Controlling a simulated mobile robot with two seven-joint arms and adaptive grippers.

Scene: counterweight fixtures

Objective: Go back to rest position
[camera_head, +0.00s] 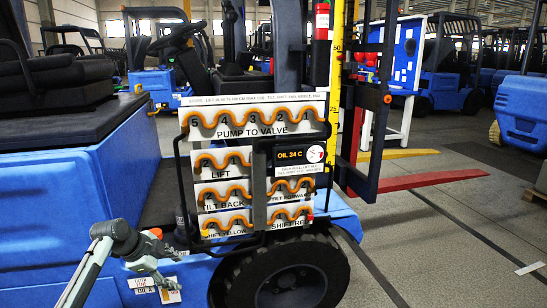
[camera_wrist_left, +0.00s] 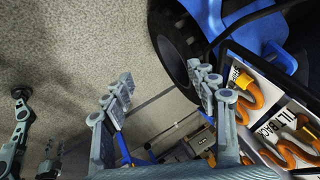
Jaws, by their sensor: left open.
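My left gripper (camera_head: 158,282) is low at the left of the head view, beside the blue truck body and left of the front wheel. In the left wrist view its two fingers (camera_wrist_left: 162,92) stand wide apart with nothing between them. Behind the fingers are the grey floor, the black tyre and the edge of the hose panels. Grey jointed parts (camera_wrist_left: 22,135) at the left edge of the wrist view may belong to my other arm; their jaw state is unclear. No right gripper shows in the head view.
A rack of white panels with orange hoses, including PUMP TO VALVE (camera_head: 252,131), stands right of my left arm. The front wheel (camera_head: 285,285) is below it. A red fork (camera_head: 430,180) juts out right. Open floor (camera_head: 450,250) lies at the lower right.

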